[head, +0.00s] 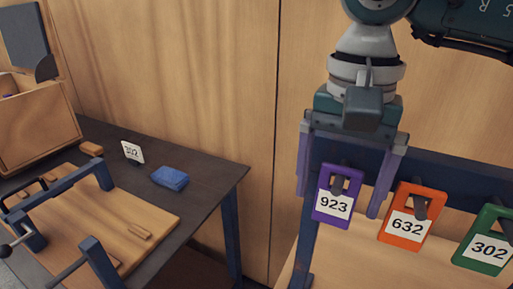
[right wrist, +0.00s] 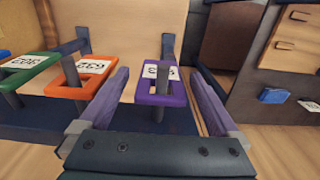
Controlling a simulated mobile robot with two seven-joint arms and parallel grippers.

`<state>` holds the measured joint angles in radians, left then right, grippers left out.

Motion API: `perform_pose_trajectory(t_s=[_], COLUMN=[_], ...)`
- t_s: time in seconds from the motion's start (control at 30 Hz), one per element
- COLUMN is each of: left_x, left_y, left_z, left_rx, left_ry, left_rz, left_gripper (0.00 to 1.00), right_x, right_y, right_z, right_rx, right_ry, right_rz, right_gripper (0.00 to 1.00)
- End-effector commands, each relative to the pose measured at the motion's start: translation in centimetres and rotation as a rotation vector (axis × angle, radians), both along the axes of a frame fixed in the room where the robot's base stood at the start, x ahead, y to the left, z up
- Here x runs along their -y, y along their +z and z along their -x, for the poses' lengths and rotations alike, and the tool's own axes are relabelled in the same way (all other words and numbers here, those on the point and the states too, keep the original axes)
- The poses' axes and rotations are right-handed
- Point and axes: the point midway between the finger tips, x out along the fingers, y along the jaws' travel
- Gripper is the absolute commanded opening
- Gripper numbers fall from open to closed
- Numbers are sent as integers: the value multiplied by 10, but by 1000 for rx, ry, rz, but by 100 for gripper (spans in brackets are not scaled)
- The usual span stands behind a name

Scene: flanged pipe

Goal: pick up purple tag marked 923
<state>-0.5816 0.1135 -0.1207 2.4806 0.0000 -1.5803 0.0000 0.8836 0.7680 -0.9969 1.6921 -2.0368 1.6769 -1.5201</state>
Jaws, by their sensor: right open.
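The purple tag marked 923 (head: 338,196) hangs on a peg of a dark blue rail in the head view. It also shows in the right wrist view (right wrist: 161,84), with its peg through the slot and its number partly hidden. My right gripper (head: 338,194) is open, its two purple-grey fingers on either side of the purple tag. In the right wrist view my right gripper (right wrist: 160,100) has the tag between its fingers, with a gap on each side. My left gripper is not in view.
An orange tag marked 632 (head: 405,216) and a green tag marked 302 (head: 486,240) hang to the right on the same rail (head: 450,178).

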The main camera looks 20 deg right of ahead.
Motion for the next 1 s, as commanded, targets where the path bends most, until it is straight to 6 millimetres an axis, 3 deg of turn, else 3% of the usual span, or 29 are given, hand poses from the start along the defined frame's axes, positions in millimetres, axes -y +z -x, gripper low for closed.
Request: perform_pose_trajectory(t_s=[0.27,1.0], left_x=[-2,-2], left_y=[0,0], left_z=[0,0], left_rx=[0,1], left_ry=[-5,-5], left_rz=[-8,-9], left_gripper=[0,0], right_x=[0,0], right_y=[-4,-3], right_z=[0,0], right_rx=[2,2], right_ry=[0,-1], right_rz=[-1,-1], right_gripper=[95,12])
